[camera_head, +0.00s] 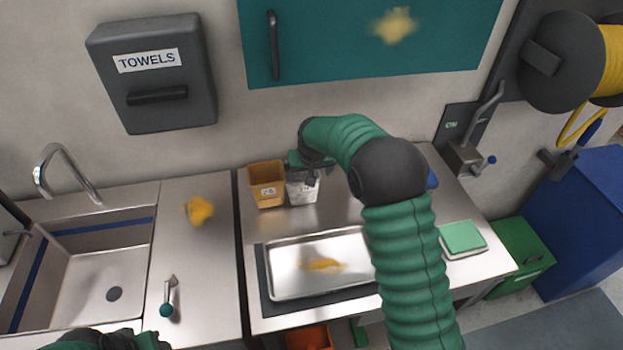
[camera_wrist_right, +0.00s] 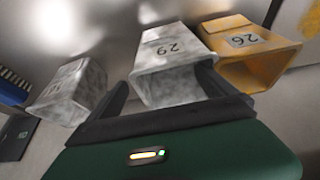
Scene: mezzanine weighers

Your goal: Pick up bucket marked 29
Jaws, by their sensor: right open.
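The bucket marked 29 (camera_wrist_right: 172,72) is grey-white and marbled, with its label readable in the right wrist view. In the head view it stands on the steel counter near the wall (camera_head: 303,190), partly covered by my right gripper (camera_head: 305,168). My right gripper is open. In the right wrist view its two dark fingers (camera_wrist_right: 163,95) lie on either side of bucket 29; I cannot tell whether they touch it. My left gripper (camera_head: 110,341) shows only in part at the bottom left edge of the head view, away from the buckets, its jaws unclear.
A yellow-orange bucket marked 26 (camera_wrist_right: 252,58) stands right beside bucket 29. Another marbled bucket (camera_wrist_right: 70,92) stands on its other side. A steel tray (camera_head: 290,284) with a yellow smear lies in front. A sink (camera_head: 95,270) is at left, a green-topped scale (camera_head: 462,238) at right.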

